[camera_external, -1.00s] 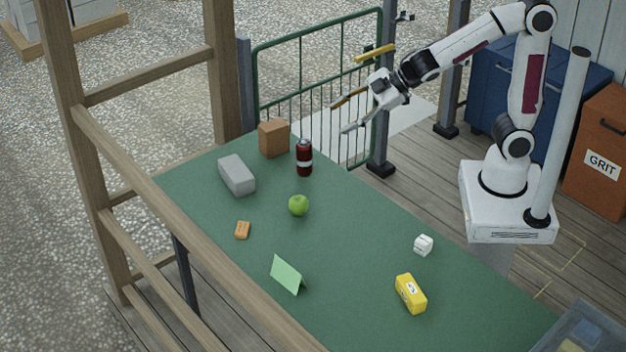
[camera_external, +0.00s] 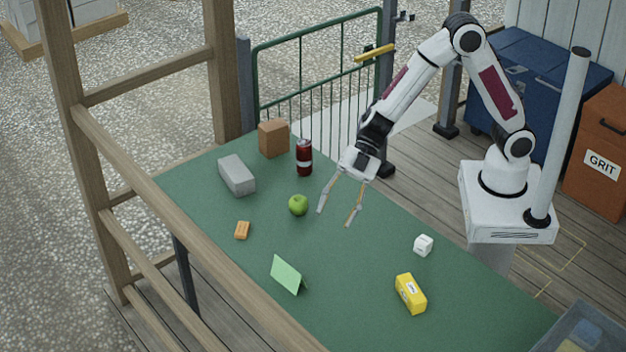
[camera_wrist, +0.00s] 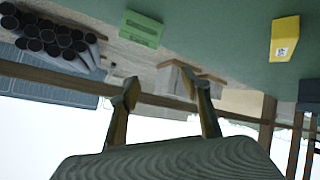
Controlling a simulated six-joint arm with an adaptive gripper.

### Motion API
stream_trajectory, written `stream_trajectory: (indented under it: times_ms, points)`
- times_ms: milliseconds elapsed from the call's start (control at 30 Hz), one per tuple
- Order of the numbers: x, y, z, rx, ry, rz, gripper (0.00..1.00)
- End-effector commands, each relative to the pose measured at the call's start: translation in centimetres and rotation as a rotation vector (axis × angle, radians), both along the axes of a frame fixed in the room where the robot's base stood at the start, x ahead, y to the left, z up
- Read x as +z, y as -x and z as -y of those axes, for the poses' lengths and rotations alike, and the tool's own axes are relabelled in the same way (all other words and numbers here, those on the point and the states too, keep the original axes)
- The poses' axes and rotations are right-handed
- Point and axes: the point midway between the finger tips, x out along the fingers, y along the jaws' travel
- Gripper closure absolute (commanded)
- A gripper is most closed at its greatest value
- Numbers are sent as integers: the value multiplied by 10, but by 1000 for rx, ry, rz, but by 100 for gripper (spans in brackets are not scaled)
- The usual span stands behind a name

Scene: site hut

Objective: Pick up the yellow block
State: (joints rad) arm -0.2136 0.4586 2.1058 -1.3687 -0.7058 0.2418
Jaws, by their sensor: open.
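The yellow block (camera_external: 411,294) lies on the green table at the lower right, with a white label on its top. It also shows in the wrist view (camera_wrist: 285,38) at the upper right, and nothing hides it. My gripper (camera_external: 334,217) is above the middle of the table, to the left of the yellow block and apart from it. Its fingers are spread with nothing between them. In the wrist view, the two fingers of my gripper (camera_wrist: 160,90) stand well apart, and the block is off to their right.
A white cube (camera_external: 424,245) sits behind the yellow block. A green folded card (camera_external: 287,275), an orange piece (camera_external: 242,230) and a green apple (camera_external: 298,205) are to the left. A dark red can (camera_external: 304,158), grey block (camera_external: 237,175) and brown box (camera_external: 274,139) stand farther back.

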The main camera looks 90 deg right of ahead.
Motion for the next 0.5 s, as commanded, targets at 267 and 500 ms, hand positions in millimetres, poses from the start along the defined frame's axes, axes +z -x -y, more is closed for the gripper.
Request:
stream_trajectory:
  times_ms: [267, 500]
  points:
    - [-52, 57, -45, 263, -75, -128, 53]
    - [-85, 115, -65, 475, -149, -264, 53]
